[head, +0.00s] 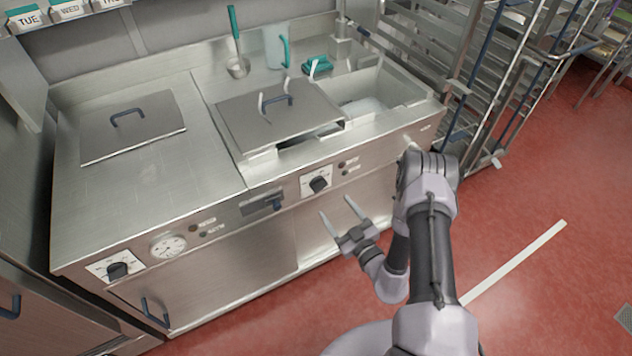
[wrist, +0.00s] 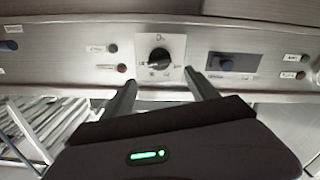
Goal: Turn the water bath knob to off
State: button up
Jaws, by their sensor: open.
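A black knob (head: 318,184) on a white square dial plate sits on the front panel below the open basins. It also shows in the wrist view (wrist: 159,58), between and beyond my fingertips. Its exact setting is too small to tell. My gripper (head: 338,208) is open and empty, in front of the panel and a little below this knob, apart from it. Its two fingers also show in the wrist view (wrist: 161,80). A second black knob (head: 117,270) on a white plate is at the panel's left end. I cannot read which knob is labelled water bath.
A dark display (head: 262,203) and small indicator lights flank the nearer knob. A round gauge (head: 168,246) is by the left knob. A lid with a blue handle (head: 280,112) partly covers the basins. Wire racks (head: 500,70) stand at right. The red floor (head: 540,190) is mostly clear.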

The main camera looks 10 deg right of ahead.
aim_at(321, 188)
jog(key=shift+b+x, duration=0.8)
jog(key=shift+x, duration=3.5)
jog(key=c, duration=1.3)
jog(key=n, duration=0.2)
jog(key=n+b, duration=0.1)
jog(key=n, duration=0.2)
jog(key=shift+a+f, duration=0.1)
jog(key=shift+f, duration=0.15)
jog(key=shift+c, duration=0.2)
jog(key=n+b, duration=0.1)
jog(key=n, duration=0.3)
jog(key=shift+s+f, duration=0.1)
jog(key=n+b, duration=0.1)
jog(key=n, duration=0.6)
jog(key=shift+f+n+b, duration=0.2)
jog(key=shift+n+b, duration=0.1)
jog(key=n+b, duration=0.2)
jog(key=n, duration=0.3)
jog(key=n+b, duration=0.1)
jog(key=n, duration=0.5)
jog(key=shift+f+b, duration=0.25)
jog(key=shift+b, duration=0.1)
jog(key=o, duration=0.9)
jog(key=shift+r+n, duration=0.2)
jog(key=shift+n, duration=0.9)
jog(key=o, duration=0.5)
jog(key=shift+r, duration=0.15)
